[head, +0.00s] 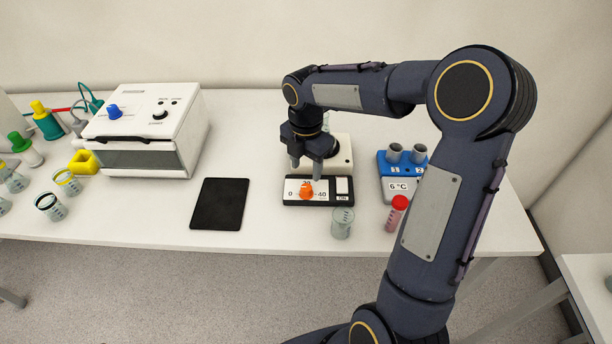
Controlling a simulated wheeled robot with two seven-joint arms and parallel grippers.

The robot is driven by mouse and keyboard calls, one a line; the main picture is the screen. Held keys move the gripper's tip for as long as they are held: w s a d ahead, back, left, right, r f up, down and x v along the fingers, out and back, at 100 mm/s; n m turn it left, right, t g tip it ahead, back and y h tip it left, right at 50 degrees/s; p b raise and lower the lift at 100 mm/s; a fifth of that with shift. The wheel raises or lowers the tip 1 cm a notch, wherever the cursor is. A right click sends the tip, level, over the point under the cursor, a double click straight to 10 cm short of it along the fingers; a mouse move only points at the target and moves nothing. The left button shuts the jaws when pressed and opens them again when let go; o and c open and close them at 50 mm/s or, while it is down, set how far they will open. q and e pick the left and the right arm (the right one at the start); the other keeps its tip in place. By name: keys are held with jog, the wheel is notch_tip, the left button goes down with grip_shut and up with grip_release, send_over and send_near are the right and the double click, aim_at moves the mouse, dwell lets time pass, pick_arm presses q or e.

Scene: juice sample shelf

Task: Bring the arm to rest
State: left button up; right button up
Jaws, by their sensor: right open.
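My right arm comes in from the lower right, bends at a high elbow and reaches left over the table. My right gripper (307,172) points down and is open, with its fingers apart and nothing seen between them. It is just above or behind the orange knob (307,190) on the small black-and-white control panel (325,197). I cannot tell whether a fingertip touches the panel. A white device part (342,155) behind the gripper is partly hidden by it. My left gripper is not in view.
A clear cup (342,223) and a red-capped tube (396,213) stand near the table's front edge. A blue block with tubes (402,170) stands right, partly behind my arm. Left are a black pad (219,204), a white box device (146,130) and several containers. The table front between is bare.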

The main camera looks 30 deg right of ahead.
jog(key=shift+r, duration=0.4)
jog(key=shift+s+r, duration=0.1)
jog(key=s+a+r+m+t+y, duration=0.2)
jog(key=s+a+m, duration=0.1)
jog(key=s+m, duration=0.8)
jog(key=s+a+r+m+t+y, duration=0.1)
jog(key=s+a+r+m+t, duration=0.1)
jog(key=s+m, duration=0.9)
jog(key=shift+a+r+m+t+y, duration=0.15)
jog(key=shift+a+m+t+y, duration=0.25)
jog(key=shift+a+m+t, duration=0.55)
jog(key=shift+a, duration=0.2)
